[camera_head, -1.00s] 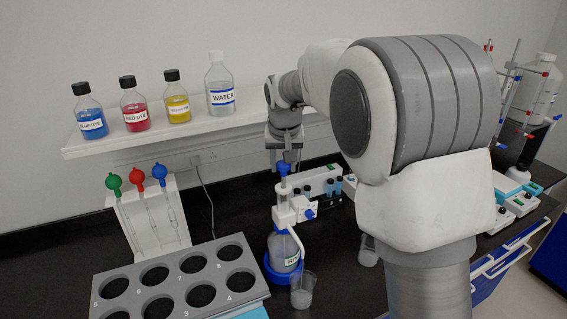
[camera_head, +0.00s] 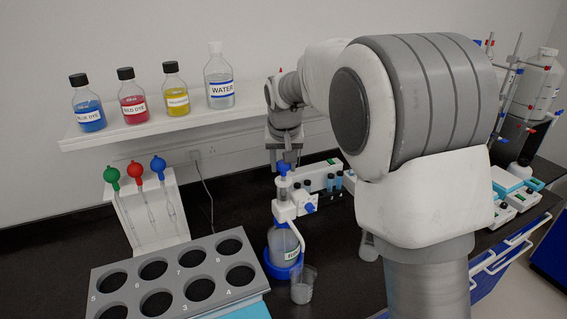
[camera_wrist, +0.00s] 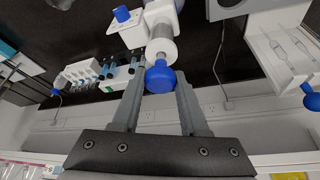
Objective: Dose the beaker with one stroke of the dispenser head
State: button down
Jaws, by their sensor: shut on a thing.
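The bottle-top dispenser (camera_head: 284,241) stands upright on the dark bench in the head view, a clear bottle with a blue base ring. Its white head (camera_head: 290,207) carries a blue knob (camera_head: 283,168) on top and a white spout arm on the right. My gripper (camera_head: 283,160) comes from above and is shut on this knob. In the wrist view, the blue knob (camera_wrist: 160,78) sits between the two grey fingers of my gripper (camera_wrist: 160,92). The clear beaker (camera_head: 303,288) stands in front of the bottle, to its right, below the spout side. Its contents are hard to make out.
A grey rack (camera_head: 215,265) with numbered holes stands at the front left. A pipette stand (camera_head: 150,205) is behind it. A wall shelf (camera_head: 180,128) holds dye bottles and a water bottle. A vial rack (camera_head: 322,176) is right behind the dispenser.

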jog(key=shift+f+b, duration=0.45)
jog(key=shift+f, duration=0.3)
jog(key=shift+c, duration=1.8)
grip_release()
jog(key=shift+r, duration=0.1)
jog(key=v, duration=1.7)
jog(key=s+d+f, duration=0.1)
jog(key=s+d, duration=0.3)
jog(key=s, duration=0.3)
jog(key=s+d+f, duration=0.1)
jog(key=s+d, duration=0.3)
jog(key=s, duration=0.4)
jog(key=s+d+f+t, duration=0.1)
jog(key=s+d+f, duration=0.3)
jog(key=s+f, duration=0.5)
jog(key=s, duration=0.3)
jog(key=shift+s+f, duration=0.2)
jog(key=shift+s, duration=0.2)
